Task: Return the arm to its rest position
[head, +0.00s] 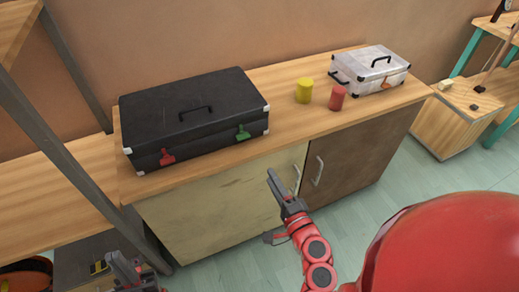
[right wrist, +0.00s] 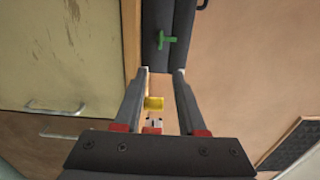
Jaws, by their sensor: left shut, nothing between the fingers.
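My right gripper (head: 272,178) hangs in front of the cabinet doors, below the worktop edge, on a red arm from the bottom right. In the right wrist view its two fingers (right wrist: 163,72) are apart, with nothing held between them. My left gripper (head: 118,260) is at the bottom left of the head view, low beside the cabinet; it is shut and empty. Part of it is cut off by the frame edge.
A black case (head: 190,100) with red and green latches lies on the wooden worktop (head: 290,125). A yellow cylinder (head: 304,91), a red cylinder (head: 337,98) and a white case (head: 378,65) stand to its right. A metal post (head: 50,140) rises at left.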

